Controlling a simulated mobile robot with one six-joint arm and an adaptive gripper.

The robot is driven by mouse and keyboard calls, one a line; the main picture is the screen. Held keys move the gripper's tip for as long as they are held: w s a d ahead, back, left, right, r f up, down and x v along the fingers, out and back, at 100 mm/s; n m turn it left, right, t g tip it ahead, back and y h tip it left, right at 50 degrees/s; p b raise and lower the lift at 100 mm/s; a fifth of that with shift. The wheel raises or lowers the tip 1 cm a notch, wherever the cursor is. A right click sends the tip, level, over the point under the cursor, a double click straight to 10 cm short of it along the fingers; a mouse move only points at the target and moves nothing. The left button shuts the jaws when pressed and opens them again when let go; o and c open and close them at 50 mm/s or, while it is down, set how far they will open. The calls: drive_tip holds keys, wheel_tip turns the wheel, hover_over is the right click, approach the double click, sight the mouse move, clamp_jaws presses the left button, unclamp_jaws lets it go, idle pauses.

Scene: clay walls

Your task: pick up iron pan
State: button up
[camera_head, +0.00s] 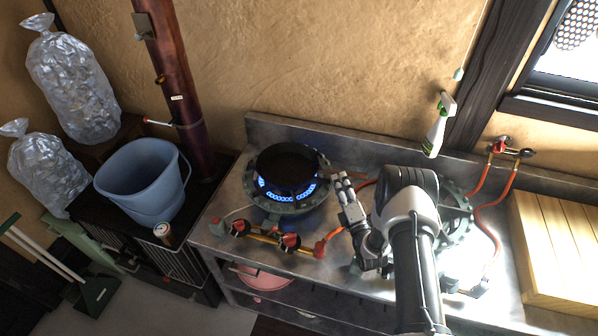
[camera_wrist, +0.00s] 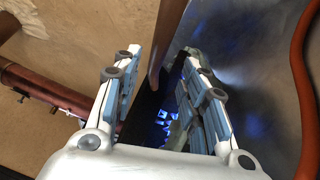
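The iron pan (camera_head: 287,162) is dark and round and sits on the left gas burner, over blue flames. Its brown handle (camera_head: 350,174) points right, towards my gripper (camera_head: 341,182). In the wrist view, the handle (camera_wrist: 166,42) runs between the two fingers of my gripper (camera_wrist: 157,62), with clear gaps on the left. The fingers are spread apart and hold nothing. Part of the dark pan (camera_wrist: 150,103) shows beyond the handle, lit by blue flame. The right finger covers some of the pan and burner.
The lit burner (camera_head: 270,205) stands on a metal counter (camera_head: 228,215). A second burner (camera_head: 455,215) is partly behind my arm. Red hoses (camera_head: 487,205) and a wooden board (camera_head: 560,245) lie right. A spray bottle (camera_head: 437,128) is near the wall; a blue bucket (camera_head: 143,185) stands left.

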sight(336, 171)
drive_tip(key=shift+r+b+x, duration=0.15)
drive_tip(key=shift+b+x, duration=0.15)
drive_tip(key=shift+x, duration=1.05)
drive_tip(key=shift+r+b+x, duration=0.1)
drive_tip(key=shift+b+x, duration=0.15)
drive_tip(key=shift+x, duration=1.1)
drive_tip(key=shift+c, duration=0.3)
clamp_jaws()
drive_tip(key=shift+r, duration=0.15)
